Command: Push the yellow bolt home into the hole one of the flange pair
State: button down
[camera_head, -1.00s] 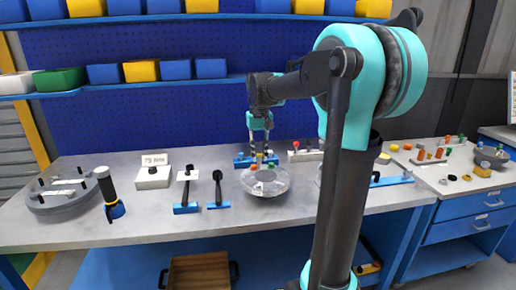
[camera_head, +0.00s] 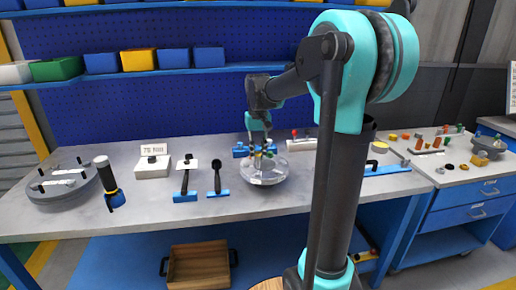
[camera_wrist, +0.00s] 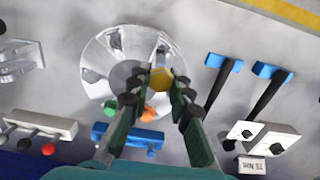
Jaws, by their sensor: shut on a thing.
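The flange pair is a shiny, see-through round shell (camera_head: 265,176) on the bench, also seen in the wrist view (camera_wrist: 97,78). My gripper (camera_head: 262,153) points down over it. In the wrist view, my gripper (camera_wrist: 157,85) is shut on the yellow bolt (camera_wrist: 160,78), whose hexagonal head shows between the fingertips. The bolt is over the right part of the shell. Its shank and the hole under it are hidden, so I cannot tell how deep it sits. A green head (camera_wrist: 110,106) and an orange head (camera_wrist: 148,111) show near the shell's rim.
A blue holder (camera_wrist: 100,131) stands just behind the shell, with a pale holder (camera_wrist: 45,124) beside it. A labelled white box (camera_head: 153,167) and a grey round part (camera_head: 62,192) stand farther left.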

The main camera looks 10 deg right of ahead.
aim_at(258, 167)
jog(key=shift+f, duration=0.95)
jog(key=shift+f, duration=2.25)
dwell(0.6)
jog(key=c, duration=1.3)
grip_release()
notch_tip(258, 167, up, 12)
jog(key=shift+f, duration=0.1)
jog(key=s+d+f+t, duration=0.2)
jog(key=s+f, duration=0.9)
jog(key=s+d+f+t, duration=0.2)
jog(key=s+f, duration=0.9)
jog(key=shift+f, duration=0.25)
